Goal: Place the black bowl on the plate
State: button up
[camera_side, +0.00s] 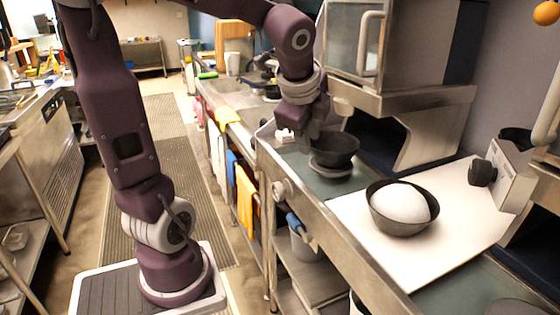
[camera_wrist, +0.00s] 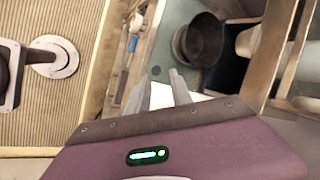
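The black bowl (camera_side: 336,148) is empty and upright. It appears to rest on the small grey plate (camera_side: 331,170), whose rim shows below it on the counter. In the wrist view the bowl (camera_wrist: 207,38) lies beyond the fingertips, with an edge of the plate (camera_wrist: 178,42) showing at its left. My gripper (camera_wrist: 164,76) has its two fingers apart with nothing seen between them. In the side view my gripper (camera_side: 300,132) is up beside the bowl's left rim, apart from it as the wrist view shows; its fingertips are hard to make out there.
A second dark bowl (camera_side: 378,215) holding a white rounded mass stands on a white board (camera_side: 455,235) at the right. A metal shelf unit (camera_side: 420,108) rises behind the black bowl. Towels (camera_side: 246,198) hang along the counter front at the left.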

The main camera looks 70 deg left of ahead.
jog(key=s+d+f+n+t+h, duration=0.1)
jog(key=s+d+n+h, duration=0.3)
jog(key=s+d+n, duration=0.7)
jog(key=s+d, duration=0.1)
jog(key=s, duration=0.3)
jog(key=shift+f, duration=0.3)
